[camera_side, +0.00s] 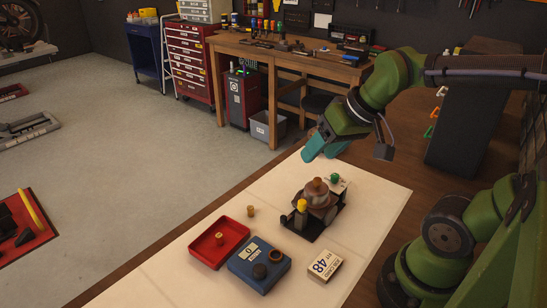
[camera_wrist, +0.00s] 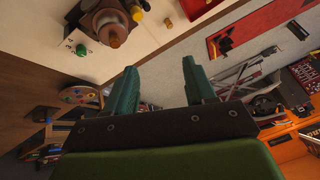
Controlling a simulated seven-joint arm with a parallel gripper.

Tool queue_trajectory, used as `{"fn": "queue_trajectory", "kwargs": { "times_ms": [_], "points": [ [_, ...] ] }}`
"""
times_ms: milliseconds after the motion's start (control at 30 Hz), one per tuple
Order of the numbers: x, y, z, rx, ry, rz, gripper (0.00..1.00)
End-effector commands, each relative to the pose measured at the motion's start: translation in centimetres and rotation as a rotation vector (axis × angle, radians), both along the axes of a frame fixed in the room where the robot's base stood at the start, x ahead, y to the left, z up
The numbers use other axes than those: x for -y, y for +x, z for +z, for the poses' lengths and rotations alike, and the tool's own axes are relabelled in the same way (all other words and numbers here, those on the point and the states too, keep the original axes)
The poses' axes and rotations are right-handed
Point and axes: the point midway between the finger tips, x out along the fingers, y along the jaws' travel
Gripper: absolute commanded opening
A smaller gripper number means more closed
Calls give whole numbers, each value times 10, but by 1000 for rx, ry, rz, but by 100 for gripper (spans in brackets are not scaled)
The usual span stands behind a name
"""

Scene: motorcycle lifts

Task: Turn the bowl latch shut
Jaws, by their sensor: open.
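A carburettor-like assembly on a black base (camera_side: 308,234) stands on the pale bench sheet. Its rounded brown-grey bowl (camera_side: 317,197) has a copper-coloured knob on top. A yellow-topped post (camera_side: 301,206) stands at its front left. A green button (camera_side: 334,177) on a white plate is behind it. In the wrist view, the bowl's copper knob (camera_wrist: 112,32) and the green button (camera_wrist: 81,50) show at upper left. I cannot make out which part is the latch or how it is turned. My gripper (camera_side: 312,155), with teal fingers, is above and behind the assembly, open, empty and apart from it. Its fingers also show in the wrist view (camera_wrist: 160,76).
A red tray (camera_side: 203,255) holding a small brass part, a blue box (camera_side: 240,265) with dark round parts, a "48" card (camera_side: 325,265) and a loose brass piece (camera_side: 250,211) lie left and in front. The sheet's right front is clear.

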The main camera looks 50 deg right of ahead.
Motion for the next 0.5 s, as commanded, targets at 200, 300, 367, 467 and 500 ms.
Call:
{"fn": "queue_trajectory", "kwargs": {
  "times_ms": [200,300,367,467,500],
  "points": [
    [14,22,-4,-155,-292,457,33],
    [16,29,-5,-210,-395,720,33],
    [18,33,-5,-236,-449,887,33],
    [19,39,-4,-263,-521,1170,33],
    [20,41,-4,-269,-547,1284,33]
  ]
}}
